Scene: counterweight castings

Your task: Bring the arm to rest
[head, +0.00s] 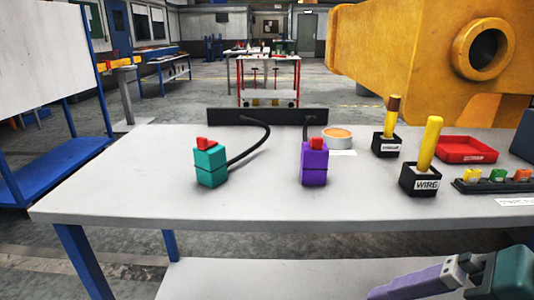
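A piece of my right arm (490,272), purple, grey and dark teal, shows at the bottom right, in front of and below the table's front edge. No fingertips of it can be made out, and it touches nothing on the table that I can see. My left arm and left gripper are out of the picture. On the grey table (120,200) stand a teal block with a red top (210,165) and a purple block with a red top (314,164). Each has a black cable running back from it.
A long black bar (225,116) lies at the table's back. An orange-topped round dish (337,138), two black holders with upright sticks (420,180) (387,146), a red tray (466,150) and a black strip of coloured blocks (497,181) fill the right side. A large yellow casting (400,60) stands behind.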

